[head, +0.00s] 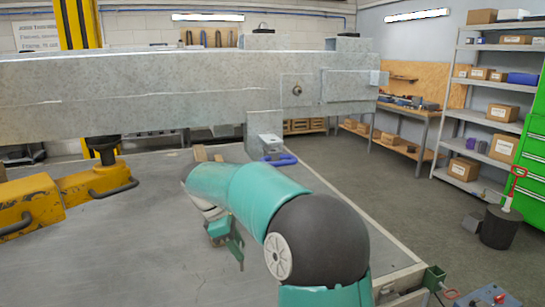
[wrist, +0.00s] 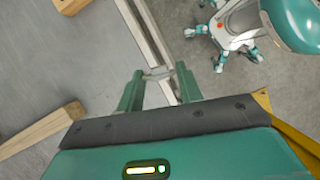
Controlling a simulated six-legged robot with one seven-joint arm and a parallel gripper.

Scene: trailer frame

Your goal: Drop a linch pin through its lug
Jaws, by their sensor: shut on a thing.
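My gripper (wrist: 157,80) is seen from behind in the wrist view, its two green fingers shut on a thin, pale grey metal piece (wrist: 160,73). This piece spans the gap between the fingertips and looks like the linch pin, but its full shape is unclear. In the head view my gripper (head: 236,248) hangs low over the grey deck, partly behind my own arm, and the held piece cannot be made out. A galvanised bracket (head: 264,131) hangs from the trailer beam (head: 190,88), with a blue loop (head: 280,161) at its foot. I cannot tell which part is the lug.
Yellow jack parts (head: 88,187) lie at the left of the deck (head: 120,255). Timber blocks (wrist: 42,130) lie near my gripper in the wrist view. A green bracket (head: 434,279) is at the deck's right corner. Shelving (head: 490,110) and open floor lie to the right.

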